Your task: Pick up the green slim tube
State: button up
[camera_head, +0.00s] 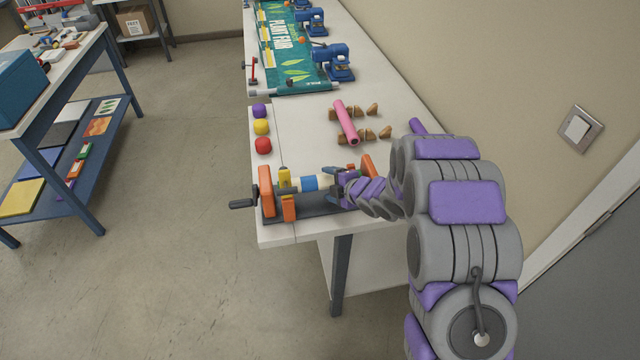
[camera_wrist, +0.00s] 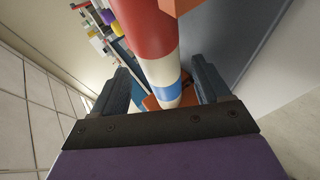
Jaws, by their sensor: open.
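I see no green slim tube in either view. My gripper (camera_head: 334,182) is open at the near end of the workbench, by the orange-ended fixture. In the wrist view its two dark fingers (camera_wrist: 162,70) stand apart on either side of a banded red, white and blue roller or tube (camera_wrist: 165,72). I cannot tell whether they touch it. In the head view its white and blue part (camera_head: 309,184) lies in the fixture. A pink tube (camera_head: 346,123) rests on wooden cradles farther back on the bench.
The fixture (camera_head: 265,191) has orange end plates and a crank at left. Purple, yellow and red balls (camera_head: 262,127) line the bench's left edge. A green banner (camera_head: 291,52) and blue machines (camera_head: 335,62) stand behind. Another table (camera_head: 75,64) is at left; floor between is clear.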

aim_at(328, 183)
jog(key=x, duration=0.3)
jog(key=shift+w+f, duration=0.1)
jog(key=shift+f, duration=0.1)
jog(key=c, duration=1.2)
jog(key=shift+r, duration=0.1)
